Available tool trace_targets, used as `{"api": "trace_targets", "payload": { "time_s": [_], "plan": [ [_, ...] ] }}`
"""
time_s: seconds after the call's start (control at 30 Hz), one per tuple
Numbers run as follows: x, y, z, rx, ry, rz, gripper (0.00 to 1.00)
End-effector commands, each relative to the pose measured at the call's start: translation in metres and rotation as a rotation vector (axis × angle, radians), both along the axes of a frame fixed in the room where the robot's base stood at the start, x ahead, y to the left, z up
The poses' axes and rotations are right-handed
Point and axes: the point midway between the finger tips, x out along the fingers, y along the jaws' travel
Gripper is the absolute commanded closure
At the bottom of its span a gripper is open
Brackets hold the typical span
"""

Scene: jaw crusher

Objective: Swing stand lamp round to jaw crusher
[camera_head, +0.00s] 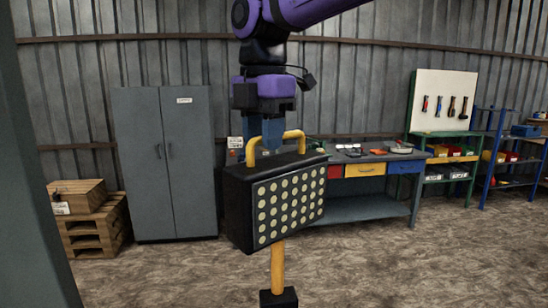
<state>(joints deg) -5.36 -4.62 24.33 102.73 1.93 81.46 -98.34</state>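The stand lamp (290,205) is a black box with a grid of round pale lights on its front, facing me and a little to the right. A yellow handle (293,135) arches over its top, and a yellow post (277,262) runs down to a dark block (278,298) at the lower picture edge. My gripper (262,145) points down at the left part of the handle, its blue fingers around or against the bar. I cannot tell whether the fingers are closed on it. No jaw crusher can be made out; only a grey-green upright surface shows at the left edge.
A grey cabinet (165,165) and pallets with a wooden box (90,222) stand along the back wall. A workbench (365,208) with coloured drawers is behind the lamp. Shelves (445,165) and a tool board (443,100) are at right. The floor (420,270) at right front is clear.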

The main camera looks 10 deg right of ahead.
Motion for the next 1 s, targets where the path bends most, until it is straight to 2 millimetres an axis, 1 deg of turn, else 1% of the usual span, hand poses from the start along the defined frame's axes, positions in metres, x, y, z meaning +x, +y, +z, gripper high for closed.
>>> {"api": "trace_targets", "payload": {
  "time_s": [0.1,0.2,0.53,0.8,1.0],
  "plan": [
    [-0.0034,-0.002,0.0,-0.001,0.001,0.086,0.7],
    [-0.0046,-0.0032,-0.0002,-0.001,0.002,0.133,0.7],
    [-0.0051,-0.0039,-0.0003,-0.001,0.002,0.155,0.7],
    [-0.009,-0.0082,-0.0001,-0.001,0.001,0.306,0.7],
    [-0.0089,-0.0089,0.0,-0.001,0.001,0.322,0.7]
  ]
}}
